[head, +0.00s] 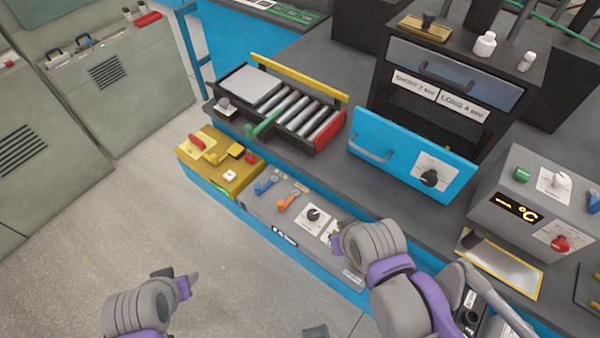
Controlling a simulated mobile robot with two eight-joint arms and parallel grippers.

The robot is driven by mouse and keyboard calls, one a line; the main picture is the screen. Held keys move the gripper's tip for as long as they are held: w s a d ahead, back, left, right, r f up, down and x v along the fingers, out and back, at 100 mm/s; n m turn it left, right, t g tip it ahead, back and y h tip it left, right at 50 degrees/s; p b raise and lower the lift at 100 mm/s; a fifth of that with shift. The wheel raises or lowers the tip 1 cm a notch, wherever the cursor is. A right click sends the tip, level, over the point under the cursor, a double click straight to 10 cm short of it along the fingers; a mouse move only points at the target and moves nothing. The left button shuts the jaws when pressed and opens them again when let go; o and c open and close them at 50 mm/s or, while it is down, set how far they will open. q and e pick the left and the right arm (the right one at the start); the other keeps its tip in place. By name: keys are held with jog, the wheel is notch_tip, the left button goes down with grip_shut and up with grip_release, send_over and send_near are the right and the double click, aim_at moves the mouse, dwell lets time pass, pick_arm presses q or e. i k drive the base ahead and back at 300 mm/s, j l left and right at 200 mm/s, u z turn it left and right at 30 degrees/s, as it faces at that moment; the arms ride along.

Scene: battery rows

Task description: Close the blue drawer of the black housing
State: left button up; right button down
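The black housing (375,85) stands on the dark bench at the upper right. Its blue drawer (400,137) stands out toward me, with a dark gap behind its front panel. The panel has a grey bar handle (369,151) on its left and a black knob (430,178) on a white label on its right. My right gripper (337,243) is low in front of the bench edge, below the drawer and apart from it. My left gripper (185,283) is over the floor at the lower left, far from the drawer. The finger gap of neither gripper shows clearly.
A tray of metal rollers (290,112) stands left of the drawer. A yellow box (222,165) and a grey control panel (300,205) line the bench front. A grey box with a °C display (515,208) stands at the right. The floor at left is clear.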

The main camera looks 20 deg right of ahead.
aim_at(402, 144)
jog(key=z, duration=1.55)
jog(key=j+z, duration=0.1)
jog(key=z, duration=0.3)
jog(key=j+z, duration=0.1)
jog(key=z, duration=0.3)
